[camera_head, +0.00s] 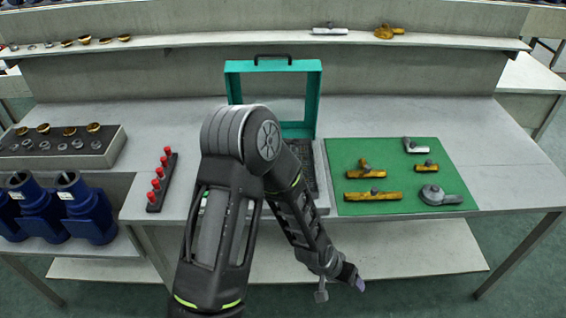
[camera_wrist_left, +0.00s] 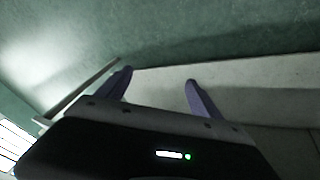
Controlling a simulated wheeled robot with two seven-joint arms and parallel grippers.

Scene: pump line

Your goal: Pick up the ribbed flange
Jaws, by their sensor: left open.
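I cannot tell for sure which part is the ribbed flange. Small round brass and grey parts stand in rows on a dark tray (camera_head: 106,152) at the left, and their ribs are too small to make out. My left gripper (camera_head: 342,287) hangs low in front of the table, below the green mat, touching none of these parts. In the left wrist view its two purple fingers (camera_wrist_left: 158,88) are apart with nothing between them. My right gripper is not in view.
A teal frame (camera_head: 316,100) stands mid-table, partly hidden by my arm. The green mat (camera_head: 390,153) bears brass and grey fittings. A red-pegged rack (camera_head: 155,195) and blue pump housings (camera_head: 90,212) are at left. More small parts lie on the back shelf (camera_head: 220,38).

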